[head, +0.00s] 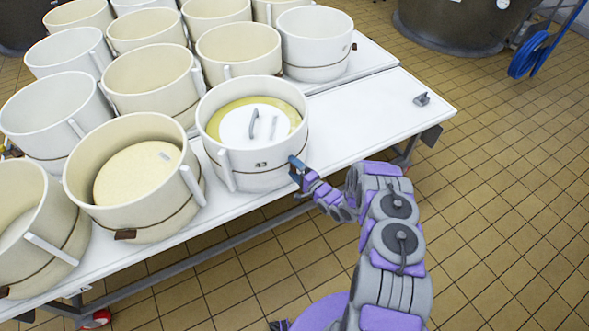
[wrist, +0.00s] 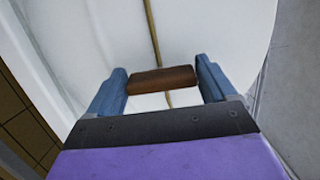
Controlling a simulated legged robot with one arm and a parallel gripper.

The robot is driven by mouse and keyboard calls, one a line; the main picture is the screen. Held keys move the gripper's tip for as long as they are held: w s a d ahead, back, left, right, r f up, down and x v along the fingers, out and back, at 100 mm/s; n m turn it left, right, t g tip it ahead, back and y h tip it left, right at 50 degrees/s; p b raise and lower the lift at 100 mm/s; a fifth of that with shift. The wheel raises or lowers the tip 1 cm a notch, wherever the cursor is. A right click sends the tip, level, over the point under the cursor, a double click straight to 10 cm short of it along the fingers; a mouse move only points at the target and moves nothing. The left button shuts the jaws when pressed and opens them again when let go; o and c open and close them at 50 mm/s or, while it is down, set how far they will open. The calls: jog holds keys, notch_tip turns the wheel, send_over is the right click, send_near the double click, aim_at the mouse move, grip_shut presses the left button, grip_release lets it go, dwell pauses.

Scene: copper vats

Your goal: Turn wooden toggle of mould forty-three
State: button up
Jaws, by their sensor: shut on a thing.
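Mould forty-three (head: 255,178) is a white round tub with "43" on its side, at the table's front edge in the head view. A white lid (head: 254,123) with a handle sits inside it on something yellow. My gripper (head: 295,172) reaches the mould's right front side. In the wrist view the wooden toggle (wrist: 161,80), a short brown bar, lies crosswise between the blue fingers of my gripper (wrist: 162,84), which are shut on its two ends. A cord (wrist: 154,40) runs along the mould's wall behind the toggle. In the head view my gripper hides the toggle.
Several other white moulds (head: 140,190) crowd the white table (head: 375,118) to the left and behind. The table's right part is bare except for a small grey fitting (head: 422,99). Tiled floor is open at right.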

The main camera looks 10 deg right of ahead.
jog(key=shift+d+f, duration=0.1)
jog(key=shift+f, duration=0.05)
jog(key=o, duration=0.9)
jog(key=shift+c, duration=0.2)
jog(key=p+v, duration=0.3)
jog(key=v, duration=1.4)
jog(key=shift+s+d, duration=0.15)
jog(key=shift+s, duration=0.05)
jog(key=shift+w, duration=0.1)
